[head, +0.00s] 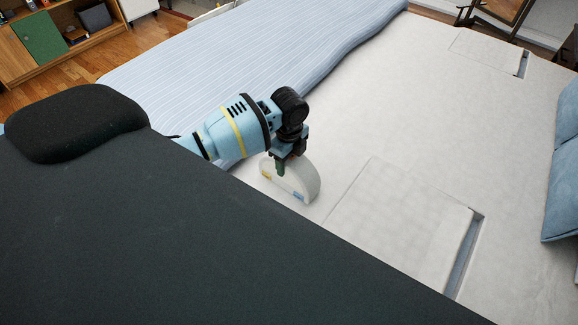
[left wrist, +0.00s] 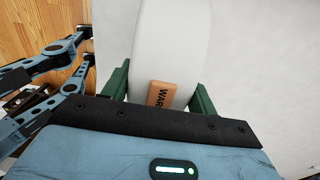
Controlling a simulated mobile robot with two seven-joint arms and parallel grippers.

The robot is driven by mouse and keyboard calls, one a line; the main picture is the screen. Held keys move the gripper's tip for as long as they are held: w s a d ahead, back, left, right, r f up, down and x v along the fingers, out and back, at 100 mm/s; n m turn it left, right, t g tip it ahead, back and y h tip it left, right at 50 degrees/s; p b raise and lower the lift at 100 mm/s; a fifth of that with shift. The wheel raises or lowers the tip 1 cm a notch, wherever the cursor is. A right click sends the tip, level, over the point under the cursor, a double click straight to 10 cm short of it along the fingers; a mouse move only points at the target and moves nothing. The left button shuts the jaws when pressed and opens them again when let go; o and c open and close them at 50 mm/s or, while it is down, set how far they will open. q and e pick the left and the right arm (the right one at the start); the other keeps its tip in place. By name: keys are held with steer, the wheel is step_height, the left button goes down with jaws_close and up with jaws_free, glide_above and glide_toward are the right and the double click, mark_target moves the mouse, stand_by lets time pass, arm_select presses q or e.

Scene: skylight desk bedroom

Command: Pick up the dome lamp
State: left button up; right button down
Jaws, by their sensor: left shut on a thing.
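The dome lamp (head: 297,178) is a white half-round body with a small yellow-orange label and a blue label on its flat face. It stands on the white bed surface in the head view, or just above it; I cannot tell which. My left gripper (head: 287,160) reaches down over it and is shut on its curved upper side. In the left wrist view the lamp (left wrist: 172,45) lies between the two green fingers of the gripper (left wrist: 160,92), with an orange label in sight. My right gripper is not in view.
The white bed surface (head: 370,120) is broad and mostly clear. A blue striped blanket (head: 250,45) lies behind the arm. Flat white panels (head: 395,220) lie to the right, and blue pillows (head: 563,165) are at the right edge. A wooden shelf (head: 75,45) stands far left.

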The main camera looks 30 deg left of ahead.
arm_select(q)
jaws_close()
steer(key=shift+r, duration=0.1)
